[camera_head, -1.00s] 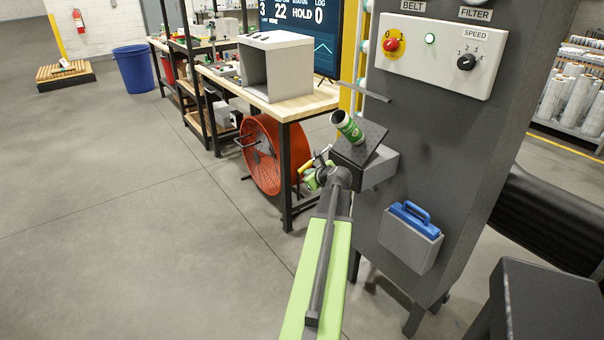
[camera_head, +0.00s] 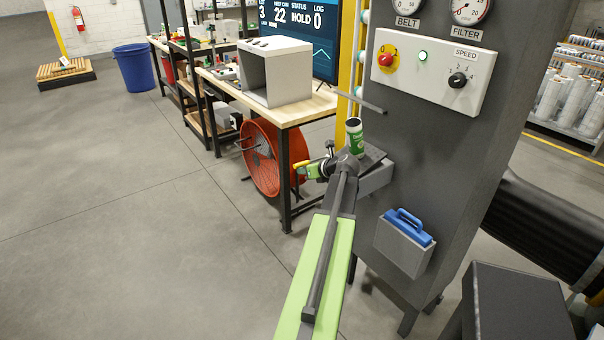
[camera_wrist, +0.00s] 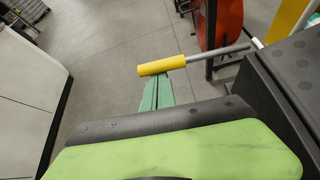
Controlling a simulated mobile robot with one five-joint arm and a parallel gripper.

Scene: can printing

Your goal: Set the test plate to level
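The test plate (camera_head: 373,158) is a dark plate on a grey bracket on the machine's side. It looks close to level, with a green-and-white can (camera_head: 356,138) standing about upright on it. A lever with a yellow grip (camera_wrist: 162,65) runs from beside the plate; the grip also shows in the head view (camera_head: 302,164). My gripper (camera_wrist: 155,80) has its two green fingers together, with the yellow grip lying across their tips. They appear to touch it, not to wrap it. My wrist hides part of the plate in the head view.
The control panel (camera_head: 432,69) with a red knob and a speed dial is above the plate. A thin grey bar (camera_head: 358,100) juts out there. A blue-handled box (camera_head: 406,243) hangs below. A red fan (camera_head: 262,158) and workbench (camera_head: 285,110) stand left.

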